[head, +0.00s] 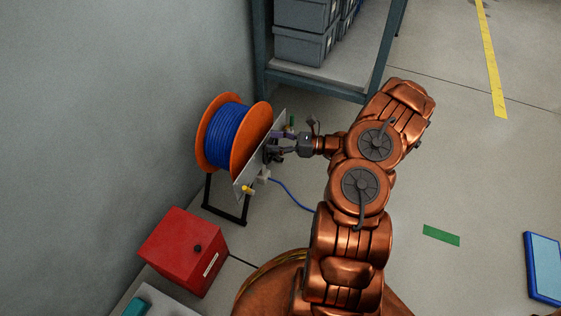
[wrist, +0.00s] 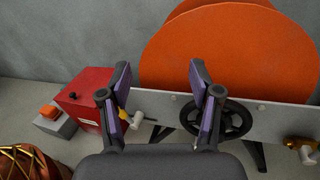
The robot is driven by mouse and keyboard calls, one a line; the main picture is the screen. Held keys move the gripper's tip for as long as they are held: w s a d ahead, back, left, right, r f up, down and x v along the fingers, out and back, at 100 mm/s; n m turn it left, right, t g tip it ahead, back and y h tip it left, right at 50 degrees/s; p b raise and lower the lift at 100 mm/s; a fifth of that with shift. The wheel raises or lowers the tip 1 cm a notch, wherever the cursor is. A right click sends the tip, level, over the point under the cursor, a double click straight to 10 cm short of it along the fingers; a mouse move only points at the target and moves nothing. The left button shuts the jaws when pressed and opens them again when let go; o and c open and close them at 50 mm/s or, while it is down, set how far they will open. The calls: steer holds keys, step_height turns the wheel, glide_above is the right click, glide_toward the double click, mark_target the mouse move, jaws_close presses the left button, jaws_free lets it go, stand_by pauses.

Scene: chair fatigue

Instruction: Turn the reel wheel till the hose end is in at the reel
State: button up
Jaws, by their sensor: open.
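The reel (head: 262,125) has orange discs and carries blue hose (head: 228,137) wound between them. It stands on a black frame by the wall. The black reel wheel (wrist: 236,119) is on the reel's grey front plate (wrist: 272,119) in the wrist view. My gripper (head: 279,147) is at the plate. It also shows in the wrist view (wrist: 160,78), open and empty, its right finger overlapping the wheel's left part. I cannot tell whether they touch. Loose blue hose (head: 292,193) runs from a pale fitting (head: 264,175) low at the plate towards my arm, which hides its far end.
A red box (head: 184,251) stands on the floor left of the reel. A shelf rack (head: 330,83) with grey bins is behind. A blue panel (head: 544,268) and a green floor mark (head: 441,235) lie at right. The floor there is mostly clear.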

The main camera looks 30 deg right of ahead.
steer(key=s+d+f+m+t+h+b, duration=0.25)
steer(key=d+f+m+h, duration=0.2)
steer(key=d+f, duration=0.6)
steer(key=a+f+b+x, duration=0.1)
steer(key=b+x, duration=0.3)
steer(key=x, duration=0.5)
steer(key=shift+s+m+t, duration=0.45)
steer(key=shift+y, duration=0.25)
steer(key=c, duration=1.1)
steer(key=shift+c, duration=0.2)
steer(key=shift+r+p, duration=0.1)
steer(key=shift+p, duration=0.4)
